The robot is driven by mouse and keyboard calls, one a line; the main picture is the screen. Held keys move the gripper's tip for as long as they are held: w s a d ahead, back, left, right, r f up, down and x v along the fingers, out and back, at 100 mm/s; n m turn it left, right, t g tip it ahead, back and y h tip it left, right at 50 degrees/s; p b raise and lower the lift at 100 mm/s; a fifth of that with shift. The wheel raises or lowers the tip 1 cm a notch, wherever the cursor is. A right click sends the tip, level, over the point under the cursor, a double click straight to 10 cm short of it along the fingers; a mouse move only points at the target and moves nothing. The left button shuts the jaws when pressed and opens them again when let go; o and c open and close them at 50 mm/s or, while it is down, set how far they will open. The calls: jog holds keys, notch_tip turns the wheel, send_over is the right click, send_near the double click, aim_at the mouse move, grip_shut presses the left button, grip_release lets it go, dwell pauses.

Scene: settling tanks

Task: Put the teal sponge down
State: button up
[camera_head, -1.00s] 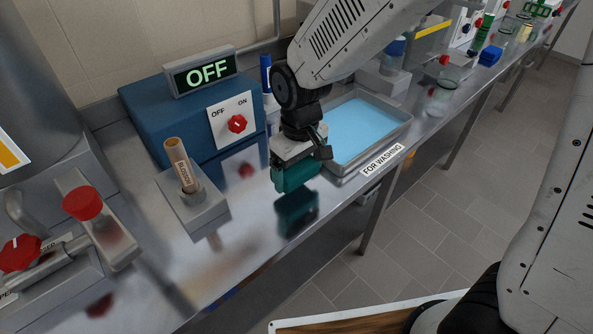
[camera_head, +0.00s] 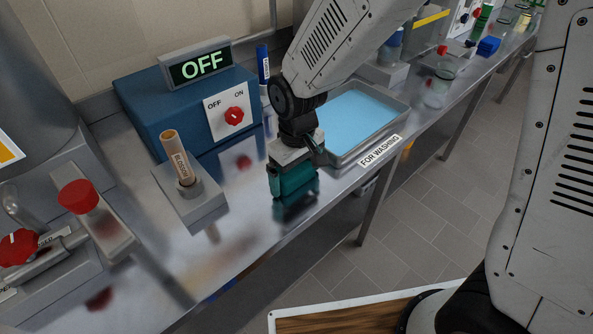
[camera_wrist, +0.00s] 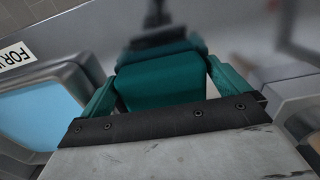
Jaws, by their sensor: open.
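The teal sponge (camera_wrist: 160,85) shows in the wrist view between the two teal fingers of my gripper (camera_head: 293,181). The fingers stand at its left and right sides, and a thin gap seems to show beside the right one. My gripper is open around the sponge and points down. In the head view, fingers and sponge are hard to tell apart because both are teal. They are at the steel bench top (camera_head: 245,215), with their reflection directly below. The sponge seems to rest on the bench; its underside is hidden.
A tray of blue liquid (camera_head: 398,112) labelled FOR WASHING is just right of my gripper. A holder with a BLOOD tube (camera_head: 178,160) stands to the left. A blue box (camera_head: 170,112) with an OFF sign (camera_head: 197,68) is behind. The bench's front edge is close.

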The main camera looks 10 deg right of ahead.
aim_at(297, 171)
notch_tip(297, 171, up, 12)
jog(key=shift+r, duration=0.2)
jog(key=s+d+r+m, duration=0.2)
jog(key=s+d+r, duration=0.15)
jog(key=d, duration=0.25)
jog(key=s+d+r+m, duration=0.1)
jog(key=s+d+r, duration=0.25)
jog(key=d, duration=0.35)
jog(key=s+d+m, duration=0.2)
jog(key=s+d, duration=0.1)
jog(key=s, duration=0.3)
jog(key=s+d+m+t, duration=0.1)
jog(key=s+d, duration=0.3)
jog(key=s, duration=0.1)
jog(key=shift+s+r+m, duration=0.4)
jog(key=shift+d, duration=0.1)
